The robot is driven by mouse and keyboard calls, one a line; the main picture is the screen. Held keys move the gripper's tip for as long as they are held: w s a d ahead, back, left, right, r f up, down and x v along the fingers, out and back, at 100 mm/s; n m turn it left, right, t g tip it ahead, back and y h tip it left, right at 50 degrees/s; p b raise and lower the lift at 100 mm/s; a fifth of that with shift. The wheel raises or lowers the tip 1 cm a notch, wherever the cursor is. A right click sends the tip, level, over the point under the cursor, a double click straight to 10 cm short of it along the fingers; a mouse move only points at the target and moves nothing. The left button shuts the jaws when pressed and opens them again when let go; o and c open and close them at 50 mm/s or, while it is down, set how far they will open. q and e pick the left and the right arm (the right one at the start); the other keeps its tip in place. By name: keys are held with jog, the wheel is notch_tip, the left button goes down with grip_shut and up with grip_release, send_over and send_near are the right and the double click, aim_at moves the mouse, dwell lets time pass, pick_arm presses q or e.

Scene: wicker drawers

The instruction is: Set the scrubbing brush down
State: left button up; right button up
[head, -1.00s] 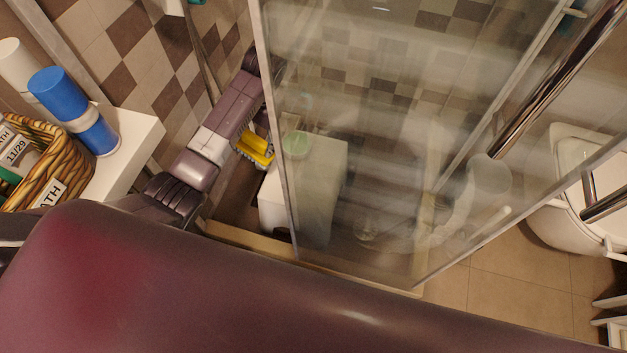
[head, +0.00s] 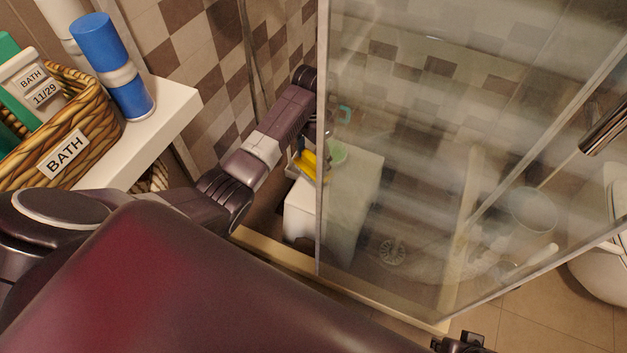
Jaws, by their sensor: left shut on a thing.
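My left arm reaches in from the left to the edge of the glass shower panel. My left gripper (head: 338,118) shows only dimly through the glass, above the white stool (head: 301,208). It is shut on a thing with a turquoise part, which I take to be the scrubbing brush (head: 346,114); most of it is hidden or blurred. The brush appears apart from the stool top, though the exact gap is unclear. A small dark part at the bottom edge may be my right gripper (head: 463,344); its jaws cannot be made out.
A yellow item (head: 308,163) and a green round thing (head: 336,153) are on the stool. The glass panel (head: 440,130) stands close to my arm. At left, a shelf (head: 165,128) holds a wicker basket (head: 97,118) and a blue-white can (head: 104,50). Shower floor lies right of the stool.

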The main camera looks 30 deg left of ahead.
aim_at(313, 170)
pick_arm(q)
notch_tip(313, 170, down, 6)
jog(key=shift+f+b, duration=0.2)
jog(key=shift+b, duration=0.7)
jog(key=shift+f+b, duration=0.6)
jog(key=shift+f, duration=0.9)
pick_arm(e)
jog(key=v, duration=0.6)
jog(key=shift+r, duration=0.35)
pick_arm(q)
jog(key=shift+f, duration=0.15)
pick_arm(e)
jog(key=shift+w+d, duration=0.1)
pick_arm(q)
jog(key=o, duration=1)
notch_tip(313, 170, up, 4)
jog(key=shift+r+p, duration=0.1)
jog(key=shift+p, duration=0.75)
notch_tip(313, 170, up, 8)
jog(key=shift+r+p, duration=0.1)
jog(key=shift+p, duration=1.15)
pick_arm(e)
jog(key=s+x, duration=0.1)
jog(key=x, duration=0.8)
jog(key=shift+f, duration=0.2)
pick_arm(q)
jog(key=shift+d, duration=0.1)
